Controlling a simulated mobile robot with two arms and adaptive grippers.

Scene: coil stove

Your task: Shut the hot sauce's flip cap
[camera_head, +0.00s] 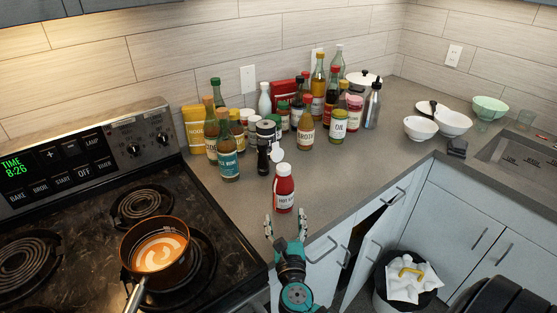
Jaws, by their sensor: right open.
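The hot sauce (284,194) is a red bottle with a white label, standing upright near the counter's front edge. Its white flip cap (277,155) is open, with the lid tilted up and to the left above the white collar. My right gripper (286,220) is in front of the bottle, on the near side. Its two fingers are spread apart, with nothing between them, pointing toward the bottle. It does not appear to touch the bottle. My left gripper is not in view.
Several bottles and jars crowd behind the hot sauce, with a dark pepper mill (263,148) close behind it. A stove (75,220) with a pan (155,252) of orange soup is at left. Counter (345,180) right of the bottle is clear. Bowls (454,123) stand further right.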

